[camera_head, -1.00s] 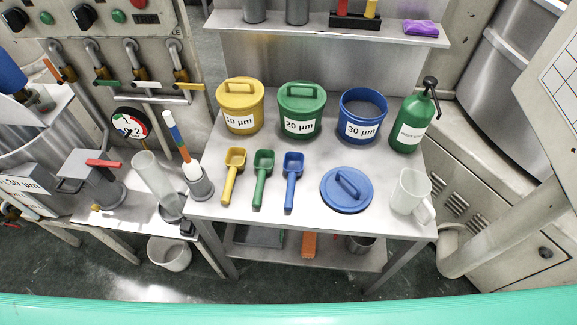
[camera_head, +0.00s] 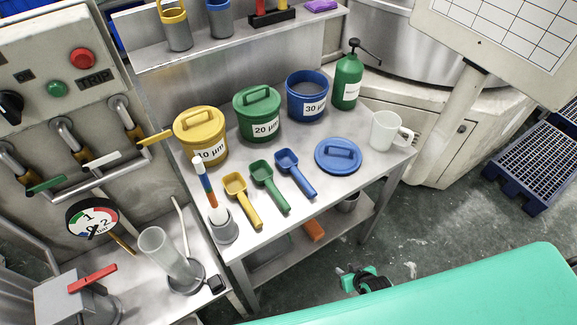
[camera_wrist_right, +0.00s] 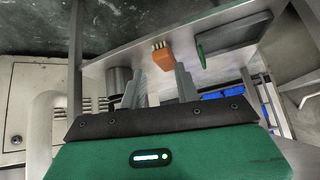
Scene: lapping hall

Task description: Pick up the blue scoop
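The blue scoop (camera_head: 297,176) lies on the steel table, right of the green scoop (camera_head: 269,186) and the yellow scoop (camera_head: 243,201). Its bowl is toward the back and its handle points to the front edge. Nothing touches it from above. My right gripper (camera_head: 352,270) is low, in front of the table and below its top, well apart from the blue scoop. In the right wrist view my right gripper (camera_wrist_right: 158,88) has its two fingers spread with nothing held between them. The scoop is not seen in that view. My left gripper is out of view.
A blue lid (camera_head: 338,155) and a clear jug (camera_head: 386,131) stand right of the scoop. The yellow tub (camera_head: 202,150), green tub (camera_head: 258,128) and blue tub (camera_head: 307,108) stand behind. The lower shelf holds an orange brush (camera_wrist_right: 162,56). Floor before the table is open.

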